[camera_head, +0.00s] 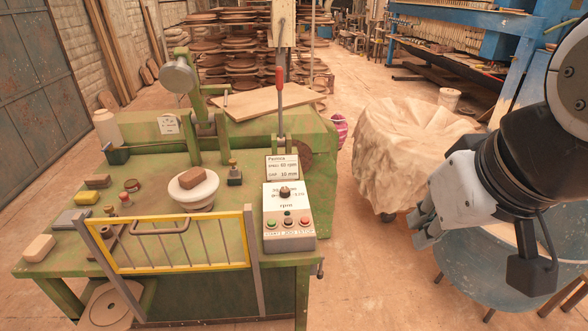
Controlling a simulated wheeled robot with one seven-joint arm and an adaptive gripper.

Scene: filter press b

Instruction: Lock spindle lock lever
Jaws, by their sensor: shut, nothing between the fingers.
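A green machine bench (230,185) stands at left and centre. A tall upright lever with a red grip (279,78) rises from its back right. A small dark handle (319,268) sticks out at the front right corner. I cannot tell for sure which of these is the spindle lock lever, as no label names it. A white round wheel head (207,194) with a brown block on it sits mid-bench. My gripper (422,230) is shut and empty at the right, well apart from the bench, in front of the draped cloth.
A yellow-framed guard (180,268) crosses the bench front. A control box (288,222) with knob and buttons sits at the bench's right. A cloth-covered heap (405,130) and a blue round table (470,262) lie near my arm. Floor between bench and table is clear.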

